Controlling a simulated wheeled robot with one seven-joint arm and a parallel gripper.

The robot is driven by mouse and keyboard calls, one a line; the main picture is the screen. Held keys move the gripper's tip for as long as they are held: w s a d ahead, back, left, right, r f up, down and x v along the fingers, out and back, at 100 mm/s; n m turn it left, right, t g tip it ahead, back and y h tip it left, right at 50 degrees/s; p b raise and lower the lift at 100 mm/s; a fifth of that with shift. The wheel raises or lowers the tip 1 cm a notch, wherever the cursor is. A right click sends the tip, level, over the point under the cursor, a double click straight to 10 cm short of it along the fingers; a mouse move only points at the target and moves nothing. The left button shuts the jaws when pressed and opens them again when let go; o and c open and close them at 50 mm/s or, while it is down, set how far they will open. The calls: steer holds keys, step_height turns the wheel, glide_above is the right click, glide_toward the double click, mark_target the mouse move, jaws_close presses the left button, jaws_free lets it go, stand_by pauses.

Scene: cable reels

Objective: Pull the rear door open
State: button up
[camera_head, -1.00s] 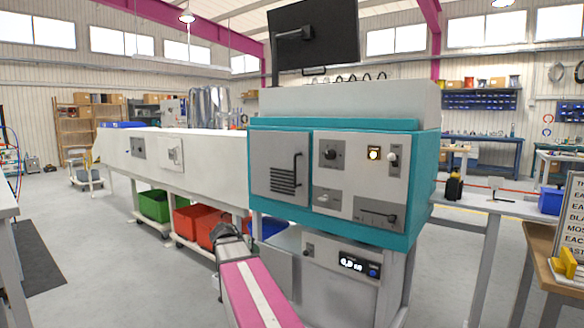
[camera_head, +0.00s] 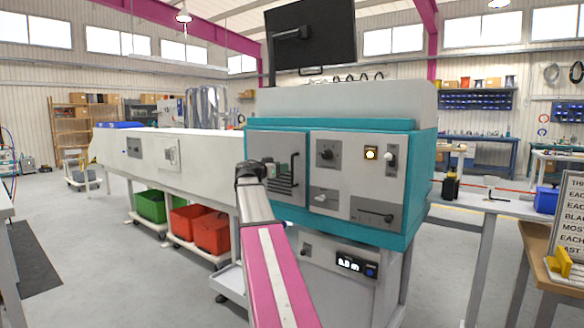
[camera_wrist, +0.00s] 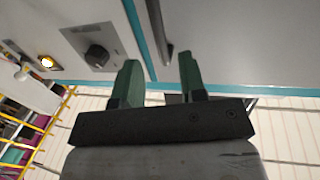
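A grey door (camera_head: 262,152) with dark louvre slots is set in the left part of the teal machine's front and looks shut. Its upright dark handle (camera_head: 295,170) runs along the door's right edge. My gripper (camera_head: 282,170) is in front of the door, just left of the handle in the head view, and hides part of the door. In the wrist view my gripper (camera_wrist: 159,75) has its two green fingers spread with nothing between the tips. The handle (camera_wrist: 158,30) shows ahead of the gap there, beside the grey door (camera_wrist: 235,40). Contact with the handle is not visible.
The control panel (camera_head: 355,180) with knobs and a lit button is right of the door; its dark knob (camera_wrist: 96,55) shows in the wrist view. A monitor (camera_head: 312,35) stands above. Red bins (camera_head: 212,230) sit under the white housing (camera_head: 210,153). Floor at left is open.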

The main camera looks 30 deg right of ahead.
steer(key=d, duration=0.3)
steer(key=w+d, duration=0.1)
steer(key=d, duration=0.2)
steer(key=shift+w+d, duration=0.15)
steer(key=shift+d, duration=0.1)
jaws_close()
